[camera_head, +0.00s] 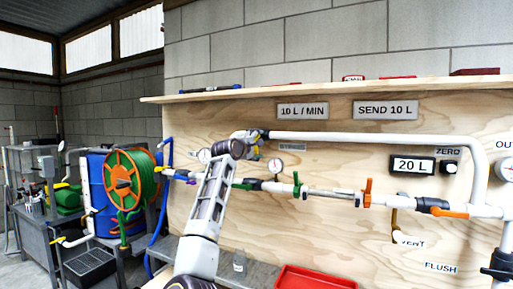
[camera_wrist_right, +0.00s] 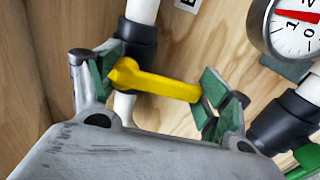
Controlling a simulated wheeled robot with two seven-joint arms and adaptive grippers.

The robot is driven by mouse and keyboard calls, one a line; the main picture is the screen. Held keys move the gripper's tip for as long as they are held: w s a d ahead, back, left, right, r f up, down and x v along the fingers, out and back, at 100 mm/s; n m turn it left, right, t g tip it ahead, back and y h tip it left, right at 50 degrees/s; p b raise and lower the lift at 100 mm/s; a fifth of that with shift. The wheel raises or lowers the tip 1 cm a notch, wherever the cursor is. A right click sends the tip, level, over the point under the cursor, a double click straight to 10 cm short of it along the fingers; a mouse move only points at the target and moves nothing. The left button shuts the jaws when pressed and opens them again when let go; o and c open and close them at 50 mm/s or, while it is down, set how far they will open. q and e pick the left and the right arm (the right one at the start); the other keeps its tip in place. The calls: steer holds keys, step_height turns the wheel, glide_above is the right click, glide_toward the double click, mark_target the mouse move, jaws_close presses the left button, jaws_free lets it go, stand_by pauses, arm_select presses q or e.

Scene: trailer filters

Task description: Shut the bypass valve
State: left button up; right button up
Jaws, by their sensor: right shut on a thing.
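The bypass valve shows in the right wrist view as a dark body (camera_wrist_right: 137,42) on a white pipe (camera_wrist_right: 142,8), with a yellow lever handle (camera_wrist_right: 165,86). The handle lies roughly crosswise to the pipe. My right gripper (camera_wrist_right: 163,84) has its green-padded fingers at the two ends of the handle and is shut on it. In the head view my right arm reaches up to the left end of the long white upper pipe (camera_head: 375,138), where the right gripper (camera_head: 255,147) partly hides the valve. My left gripper is in neither view.
A gauge (camera_wrist_right: 298,22) and another dark fitting (camera_wrist_right: 285,122) sit close right of the gripper. A red tray (camera_head: 310,279) lies below, a hose reel (camera_head: 128,180) at left.

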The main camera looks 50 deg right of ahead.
steer(key=shift+f, duration=0.2)
steer(key=o, duration=1.5)
steer(key=shift+r, duration=0.1)
steer(key=shift+c, duration=0.2)
steer(key=shift+a, duration=0.1)
steer(key=v, duration=1.2)
steer(key=shift+r, duration=0.1)
